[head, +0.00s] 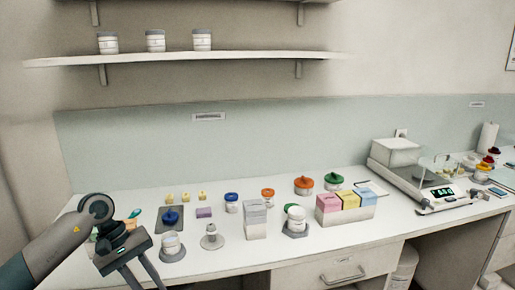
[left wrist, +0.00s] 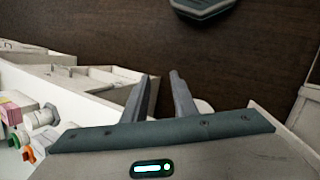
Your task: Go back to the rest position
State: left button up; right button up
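My left gripper (head: 150,281) is at the lower left of the head view, in front of the counter's front edge. Its two fingers point down and stand apart with nothing between them. In the left wrist view the open fingers (left wrist: 162,82) hang over the dark brown floor, beside the white drawers (left wrist: 95,77). My right gripper is in neither view.
The white counter (head: 330,240) holds jars, lidded pots and a box of coloured packs (head: 345,214). A scale (head: 428,190) stands at the right. A shelf (head: 190,59) with jars hangs above.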

pick_arm(q)
jog(key=w+d+f+n+t+h, duration=0.35)
jog(key=d+f+n+h, duration=0.65)
jog(key=d+n, duration=0.4)
jog(key=s+a+f+n+t+y, duration=0.1)
jog(key=a+f+n+t+y, duration=0.25)
jog(key=f+n, duration=0.65)
jog(key=a+f+n+t+y, duration=0.2)
jog(key=a+f+n+t, duration=0.15)
jog(key=f+n, duration=0.6)
jog(key=s+a+f+n+t+y, duration=0.1)
jog(key=a+f+n+t+y, duration=0.2)
jog(key=f+n, duration=0.7)
jog(key=s+a+f+n+g+y, duration=0.25)
jog(key=s+f+n, duration=0.35)
jog(key=s+f, duration=0.55)
jog(key=s+a+f+n+g+y, duration=0.25)
jog(key=s+f+n, duration=0.35)
jog(key=s+f, duration=0.5)
jog(key=s+d+f+n+g, duration=0.1)
jog(key=s+f+n+g, duration=0.2)
jog(key=s, duration=1.3)
jog(key=s+f+n+g+y, duration=0.1)
jog(key=s+f+n+g, duration=0.2)
jog(key=s, duration=1.3)
jog(key=shift+d+f+n, duration=0.35)
jog(key=shift+f+n, duration=0.5)
jog(key=shift+n, duration=0.2)
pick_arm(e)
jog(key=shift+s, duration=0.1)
